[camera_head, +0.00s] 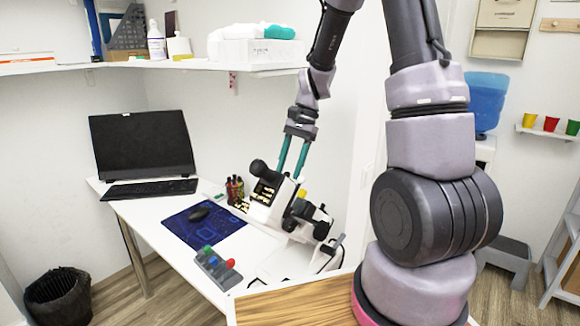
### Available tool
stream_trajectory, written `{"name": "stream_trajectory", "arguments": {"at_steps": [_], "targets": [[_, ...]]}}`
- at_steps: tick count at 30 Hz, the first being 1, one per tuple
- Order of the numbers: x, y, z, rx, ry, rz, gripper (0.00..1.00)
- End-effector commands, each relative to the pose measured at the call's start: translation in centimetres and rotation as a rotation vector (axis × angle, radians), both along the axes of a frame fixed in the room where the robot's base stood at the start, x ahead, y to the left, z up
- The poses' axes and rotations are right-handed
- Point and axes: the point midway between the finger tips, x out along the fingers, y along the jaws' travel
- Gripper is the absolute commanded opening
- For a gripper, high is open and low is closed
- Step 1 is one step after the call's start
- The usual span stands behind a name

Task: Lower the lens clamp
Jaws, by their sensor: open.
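A white and black optical instrument (284,192) stands on the white table. It has a round black eyepiece-like end (257,168) at its upper left and black knobs (320,230) at its lower right. The lens clamp is too small to pick out among its parts. My gripper (290,174) points down over the instrument's top with two teal fingers apart and nothing visible between them. The fingertips are close to the instrument; I cannot tell whether they touch it.
A loaded wall shelf (130,64) hangs above.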

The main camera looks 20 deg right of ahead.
Motion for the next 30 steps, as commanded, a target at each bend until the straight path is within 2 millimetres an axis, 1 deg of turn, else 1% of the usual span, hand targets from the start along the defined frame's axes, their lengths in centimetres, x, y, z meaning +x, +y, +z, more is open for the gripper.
{"name": "stream_trajectory", "arguments": {"at_steps": [2, 3, 5, 6, 7, 30], "targets": [[0.00, 0.00, 0.01, 0.000, 0.000, 0.000, 0.52], [0.00, 0.00, 0.01, 0.000, 0.000, 0.000, 0.48], [0.00, 0.00, 0.02, 0.000, 0.000, 0.000, 0.26], [0.00, 0.00, 0.02, 0.000, 0.000, 0.000, 0.10], [0.00, 0.00, 0.02, 0.000, 0.000, 0.000, 0.00], [0.02, -0.01, 0.06, 0.000, 0.000, -0.001, 0.00]]}}
